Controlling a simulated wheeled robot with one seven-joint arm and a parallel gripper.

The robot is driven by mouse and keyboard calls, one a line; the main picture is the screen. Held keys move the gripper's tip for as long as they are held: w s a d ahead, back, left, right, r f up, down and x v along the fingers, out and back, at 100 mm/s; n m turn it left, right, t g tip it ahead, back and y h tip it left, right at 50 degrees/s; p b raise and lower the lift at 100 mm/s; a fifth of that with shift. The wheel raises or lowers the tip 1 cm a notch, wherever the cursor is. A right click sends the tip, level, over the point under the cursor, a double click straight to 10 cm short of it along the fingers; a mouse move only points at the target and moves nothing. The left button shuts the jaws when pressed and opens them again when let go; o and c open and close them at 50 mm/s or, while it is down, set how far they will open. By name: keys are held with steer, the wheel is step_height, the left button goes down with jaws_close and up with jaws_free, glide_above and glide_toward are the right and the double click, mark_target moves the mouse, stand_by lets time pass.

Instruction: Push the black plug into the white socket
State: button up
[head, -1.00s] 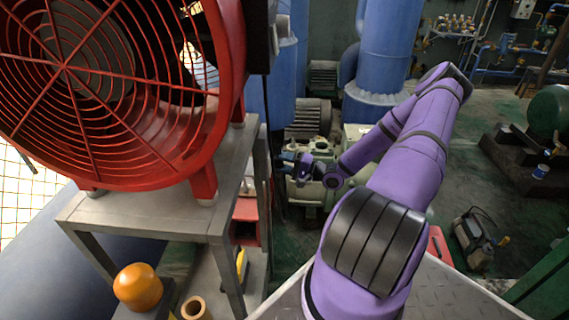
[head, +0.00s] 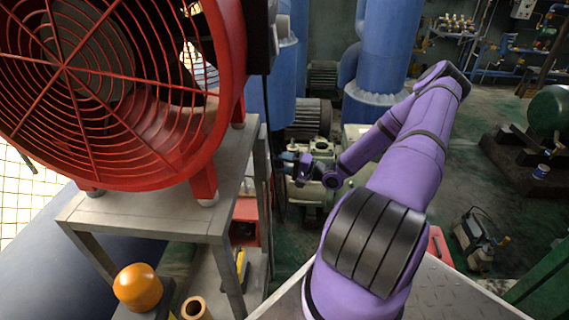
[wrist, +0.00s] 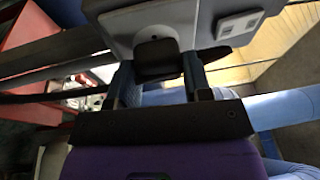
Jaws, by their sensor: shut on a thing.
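The black plug (wrist: 157,58) is between the two fingers of my gripper (wrist: 160,72) in the wrist view. My gripper is shut on it. The white socket (wrist: 143,24) is a pale housing with a round recess directly behind the plug. The plug overlaps the lower part of that recess. I cannot tell whether its pins are in or how large any gap is. In the head view my gripper (head: 297,166) is small and dark beside the metal stand, and the plug and socket cannot be made out there.
A dark cable (wrist: 50,97) runs across the left. In the head view, a red fan (head: 205,120) stands on a grey metal stand (head: 150,215) left of my arm. Blue pipes (head: 385,60) rise behind.

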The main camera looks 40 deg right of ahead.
steer(key=shift+w+a, duration=0.25)
steer(key=o, duration=0.9)
steer(key=v, duration=1)
steer(key=shift+s+d, duration=0.15)
steer(key=shift+s, duration=0.15)
